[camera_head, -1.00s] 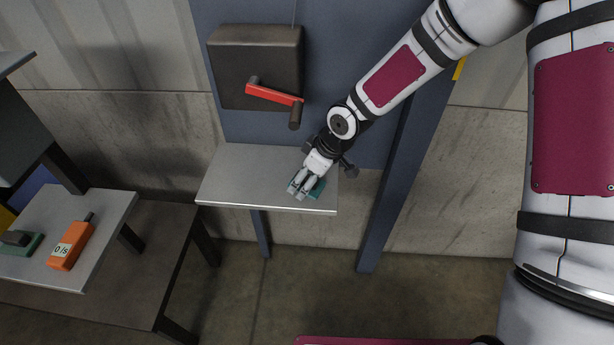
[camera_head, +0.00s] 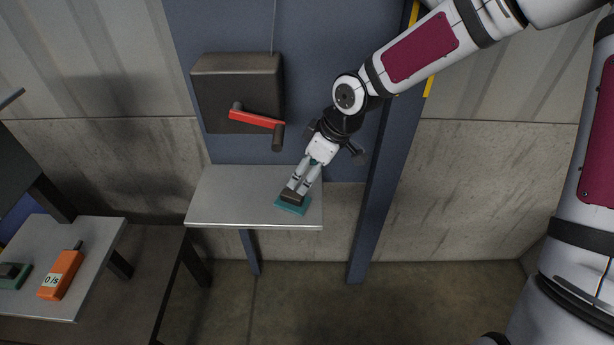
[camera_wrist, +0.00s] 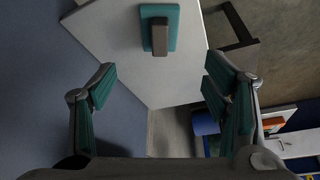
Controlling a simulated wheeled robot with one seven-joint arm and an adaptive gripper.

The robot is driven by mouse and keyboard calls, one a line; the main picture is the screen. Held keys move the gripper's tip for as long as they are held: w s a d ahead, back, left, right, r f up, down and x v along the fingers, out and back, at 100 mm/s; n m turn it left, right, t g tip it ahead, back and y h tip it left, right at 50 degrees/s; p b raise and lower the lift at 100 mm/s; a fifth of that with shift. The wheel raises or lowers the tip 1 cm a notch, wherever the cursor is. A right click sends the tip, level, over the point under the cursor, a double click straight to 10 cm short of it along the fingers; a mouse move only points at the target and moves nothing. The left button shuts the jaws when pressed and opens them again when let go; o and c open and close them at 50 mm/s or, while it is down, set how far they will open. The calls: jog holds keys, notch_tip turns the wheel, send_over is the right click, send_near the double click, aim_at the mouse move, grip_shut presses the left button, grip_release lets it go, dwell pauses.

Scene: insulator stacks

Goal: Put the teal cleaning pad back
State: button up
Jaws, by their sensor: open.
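The teal cleaning pad (camera_head: 293,205), with a dark grip block on top, lies flat on the grey metal shelf (camera_head: 225,200) near its front right corner. In the wrist view the pad (camera_wrist: 173,14) lies near the shelf's (camera_wrist: 112,35) edge, ahead of the fingers. My gripper (camera_head: 298,188) is just above and behind the pad in the head view. In the wrist view my gripper (camera_wrist: 165,90) has its teal-padded fingers spread wide with nothing between them, and the pad is apart from them.
A dark box with a red-handled lever (camera_head: 257,119) is on the blue panel above the shelf. A lower side table (camera_head: 90,235) at left holds an orange device (camera_head: 61,275) and a green pad with a dark block (camera_head: 13,274). The shelf's left part is clear.

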jog(key=shift+d+r, duration=0.15)
jog(key=s+d+r+m+h, duration=0.6)
jog(key=s+d+r, duration=0.4)
jog(key=d+r, duration=0.3)
jog(key=s+d+r+m+t+y, duration=0.1)
jog(key=s+d+r+m, duration=0.1)
jog(key=s, duration=0.6)
jog(key=s+d+r+m, duration=0.3)
jog(key=s+r+m, duration=0.2)
jog(key=s, duration=0.4)
jog(key=shift+r+t+y, duration=0.2)
jog(key=shift+t+y, duration=0.2)
jog(key=shift+s, duration=0.1)
jog(key=shift+r+p, duration=0.6)
jog(key=shift+r, duration=0.25)
